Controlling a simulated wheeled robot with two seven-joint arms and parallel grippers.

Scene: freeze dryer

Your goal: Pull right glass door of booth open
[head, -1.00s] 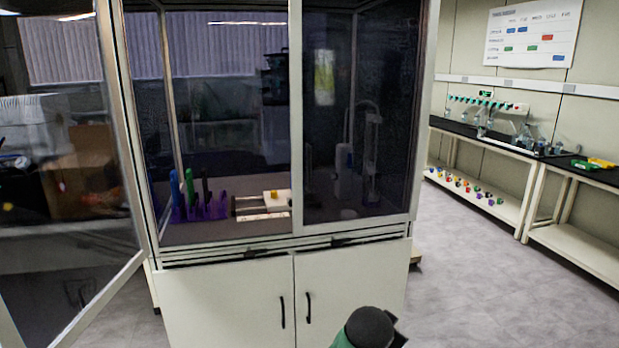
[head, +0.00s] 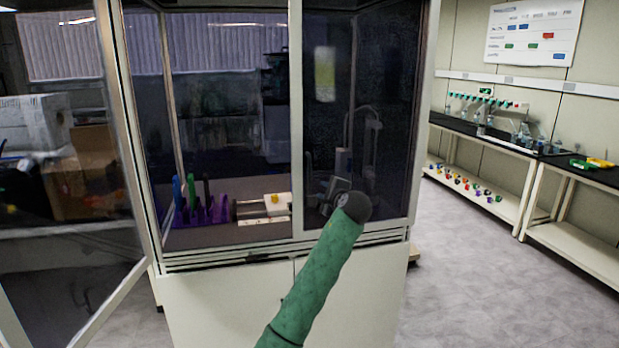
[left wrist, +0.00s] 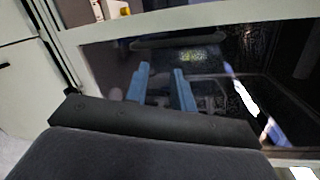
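The right glass door (head: 395,110) of the booth (head: 295,150) is a dark pane in a pale frame, and it is shut. My left arm reaches up in front of its lower left part. My left gripper (head: 335,190) is mostly hidden behind my dark wrist in the head view. In the left wrist view its two blue fingers (left wrist: 161,84) stand apart with nothing seen between them, facing the dark glass. Whether they touch the door cannot be told. My right gripper is not in view.
The left glass door (head: 65,180) stands swung open to the left. Inside the booth are a purple rack (head: 200,210) and a small white-topped device (head: 277,204). White cabinet doors (head: 220,300) lie below. A bench (head: 480,135) stands along the right wall, with clear floor (head: 475,270) before it.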

